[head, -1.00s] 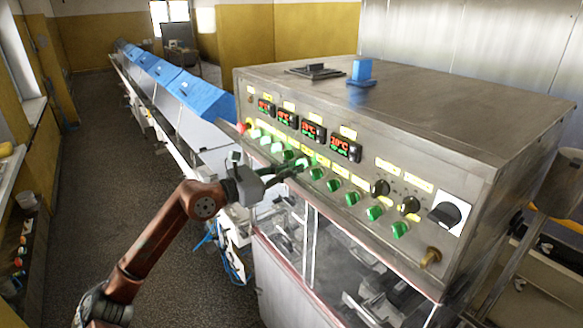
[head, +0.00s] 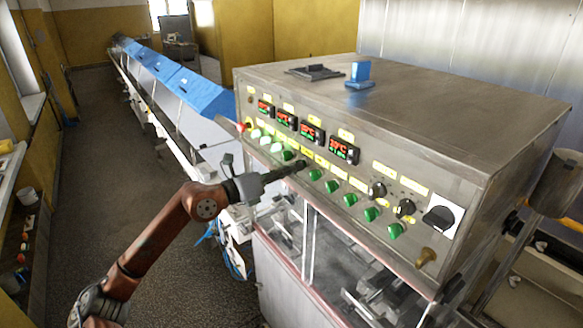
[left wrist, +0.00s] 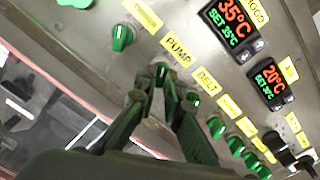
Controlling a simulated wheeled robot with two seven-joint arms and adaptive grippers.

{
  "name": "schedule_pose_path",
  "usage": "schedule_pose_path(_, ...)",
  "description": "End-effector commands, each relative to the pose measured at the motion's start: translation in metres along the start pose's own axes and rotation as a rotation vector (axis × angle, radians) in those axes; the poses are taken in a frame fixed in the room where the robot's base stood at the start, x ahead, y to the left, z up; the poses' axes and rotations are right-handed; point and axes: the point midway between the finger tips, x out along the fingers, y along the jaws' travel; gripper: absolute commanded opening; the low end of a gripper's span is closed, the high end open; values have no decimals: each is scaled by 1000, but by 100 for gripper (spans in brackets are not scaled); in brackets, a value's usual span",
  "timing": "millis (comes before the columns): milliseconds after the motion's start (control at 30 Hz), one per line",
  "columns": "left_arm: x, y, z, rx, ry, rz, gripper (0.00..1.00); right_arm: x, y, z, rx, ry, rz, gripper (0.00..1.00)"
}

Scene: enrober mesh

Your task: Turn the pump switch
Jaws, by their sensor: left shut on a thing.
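The pump switch (left wrist: 160,69) is a small green knob below the yellow PUMP label (left wrist: 177,50) on the steel control panel. My left gripper (left wrist: 166,82) is shut on this knob, with one dark green finger on each side of it. In the head view my left gripper (head: 299,165) reaches the panel from the left, at the row of green knobs. There its fingers hide the pump switch. My right gripper is in neither view.
Other green knobs (head: 315,174) sit close on both sides in the same row. Red-lit temperature displays (head: 344,150) are above. A large black rotary switch (head: 438,219) is at the panel's right. A blue-covered conveyor (head: 196,92) runs back at left.

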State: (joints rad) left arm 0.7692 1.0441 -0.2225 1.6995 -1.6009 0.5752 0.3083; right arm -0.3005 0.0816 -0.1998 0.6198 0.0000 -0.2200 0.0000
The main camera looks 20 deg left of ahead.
Motion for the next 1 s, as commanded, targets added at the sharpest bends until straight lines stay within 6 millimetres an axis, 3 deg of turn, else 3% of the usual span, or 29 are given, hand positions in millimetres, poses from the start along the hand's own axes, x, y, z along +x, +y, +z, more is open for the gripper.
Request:
schedule_pose_path(467, -1, -1, 7, -12, -14, -2, 0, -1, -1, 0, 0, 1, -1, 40)
schedule_pose_path(500, -1, -1, 7, -12, -14, -2, 11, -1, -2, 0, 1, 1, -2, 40)
schedule_pose_path(700, 0, -1, 4, -12, -8, -2, 25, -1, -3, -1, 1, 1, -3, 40)
schedule_pose_path(1000, -1, 0, 2, -12, -4, -1, 26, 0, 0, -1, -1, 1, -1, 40)
